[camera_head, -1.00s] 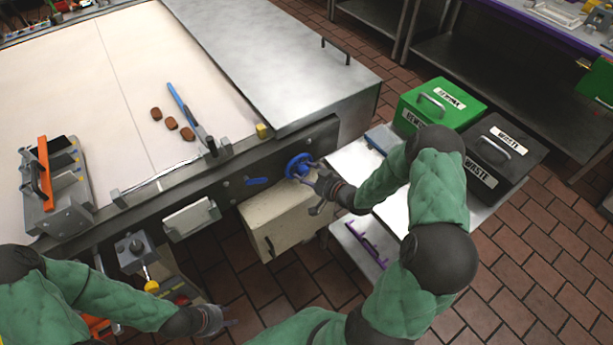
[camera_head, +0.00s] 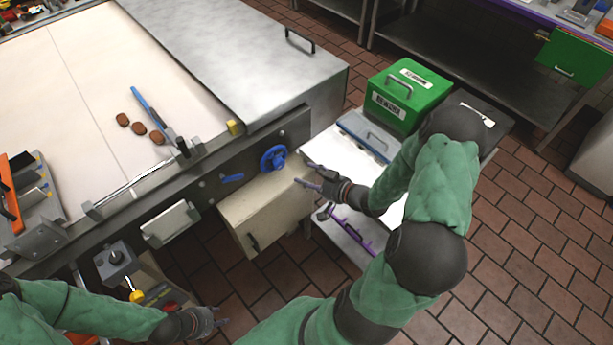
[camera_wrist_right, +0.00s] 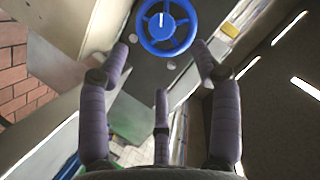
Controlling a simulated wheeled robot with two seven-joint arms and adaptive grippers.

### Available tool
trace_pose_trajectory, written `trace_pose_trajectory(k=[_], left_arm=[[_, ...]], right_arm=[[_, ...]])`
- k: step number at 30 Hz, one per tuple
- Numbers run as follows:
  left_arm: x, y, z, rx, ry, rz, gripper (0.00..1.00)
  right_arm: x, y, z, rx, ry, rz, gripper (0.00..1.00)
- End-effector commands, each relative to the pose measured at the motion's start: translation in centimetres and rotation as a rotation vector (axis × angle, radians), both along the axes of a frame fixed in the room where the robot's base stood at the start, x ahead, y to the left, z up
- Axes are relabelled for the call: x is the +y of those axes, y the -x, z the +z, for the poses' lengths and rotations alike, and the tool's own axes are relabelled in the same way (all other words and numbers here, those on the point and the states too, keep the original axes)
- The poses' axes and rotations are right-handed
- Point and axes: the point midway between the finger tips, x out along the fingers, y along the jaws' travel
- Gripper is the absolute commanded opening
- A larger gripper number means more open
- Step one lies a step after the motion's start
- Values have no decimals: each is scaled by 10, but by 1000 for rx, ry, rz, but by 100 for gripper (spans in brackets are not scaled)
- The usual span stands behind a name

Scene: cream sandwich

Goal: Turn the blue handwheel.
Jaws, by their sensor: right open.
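The blue handwheel (camera_head: 273,158) is mounted on the dark side panel of the conveyor machine. It also shows in the right wrist view (camera_wrist_right: 166,44), ahead of the fingertips, with a white mark near its hub. My right gripper (camera_head: 308,176) is open and empty, to the right of the wheel and apart from it. In the right wrist view its fingers (camera_wrist_right: 160,75) are spread with nothing between them. My left gripper (camera_head: 215,322) is low at the bottom of the head view, far from the wheel; its fingers appear apart with nothing between them.
A blue lever (camera_head: 232,178) sits left of the wheel. A cream box (camera_head: 270,208) is below it. Brown pieces (camera_head: 139,128) and a blue-handled tool (camera_head: 150,110) lie on the belt.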

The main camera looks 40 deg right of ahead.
Motion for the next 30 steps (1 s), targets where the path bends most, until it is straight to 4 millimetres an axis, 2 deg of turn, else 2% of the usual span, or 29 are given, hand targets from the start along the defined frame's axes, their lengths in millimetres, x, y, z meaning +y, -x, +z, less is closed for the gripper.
trace_pose_trajectory(k=[6,11,21,30], left_arm=[[0,0,1,0,0,0,40],[0,0,10,0,0,0,40],[0,0,41,0,0,0,40],[0,0,54,0,0,0,40]], right_arm=[[1,-1,0,-6,5,3,64],[5,-6,-3,-78,76,31,64],[16,-17,-22,-359,459,38,64],[20,-13,-37,-461,728,-20,64]])
